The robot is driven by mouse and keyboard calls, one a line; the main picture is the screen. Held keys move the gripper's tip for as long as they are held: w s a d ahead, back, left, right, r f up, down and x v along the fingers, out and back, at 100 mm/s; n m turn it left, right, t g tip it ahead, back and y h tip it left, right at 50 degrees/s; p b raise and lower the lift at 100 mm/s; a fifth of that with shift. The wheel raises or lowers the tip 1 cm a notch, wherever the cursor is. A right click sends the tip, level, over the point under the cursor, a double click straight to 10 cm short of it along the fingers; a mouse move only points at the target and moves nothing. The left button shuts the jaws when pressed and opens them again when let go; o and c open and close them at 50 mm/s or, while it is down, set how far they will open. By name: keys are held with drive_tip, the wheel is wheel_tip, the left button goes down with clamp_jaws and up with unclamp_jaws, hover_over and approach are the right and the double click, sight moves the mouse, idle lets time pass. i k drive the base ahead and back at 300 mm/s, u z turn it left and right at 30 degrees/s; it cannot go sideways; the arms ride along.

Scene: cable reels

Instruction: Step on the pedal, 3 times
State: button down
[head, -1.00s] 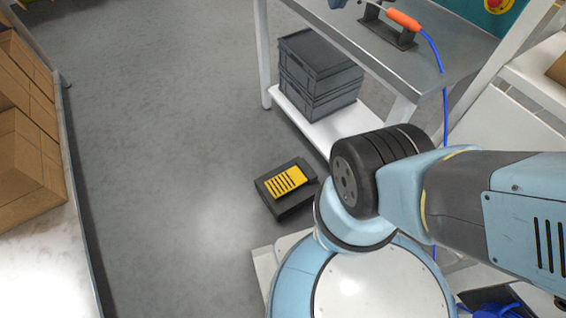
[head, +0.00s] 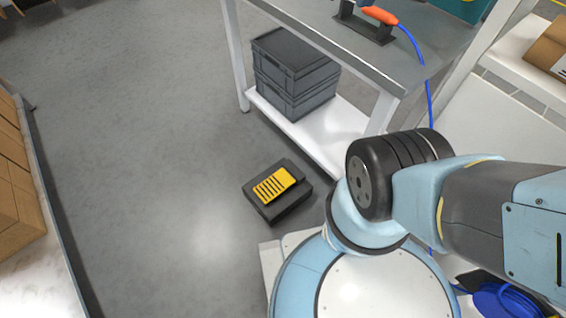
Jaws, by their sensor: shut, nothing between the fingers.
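The pedal (head: 275,186) is a yellow ribbed plate on a dark box-shaped base (head: 287,208). It sits on the grey floor, just in front of my own body and left of my arm. Nothing of mine covers the pedal in this view. My gripper is outside the picture; only links of my arm show at the right.
A metal workbench (head: 400,70) stands behind the pedal, with grey crates (head: 297,75) on its lower shelf. An orange-handled tool (head: 380,15) with a blue cable lies on top. Cardboard boxes (head: 20,190) stand on a surface at left. Floor between is clear.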

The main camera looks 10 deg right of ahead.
sight(278, 182)
drive_tip(key=z, duration=0.95)
drive_tip(key=k, duration=1.35)
drive_tip(key=u, duration=1.2)
drive_tip(key=i, duration=1)
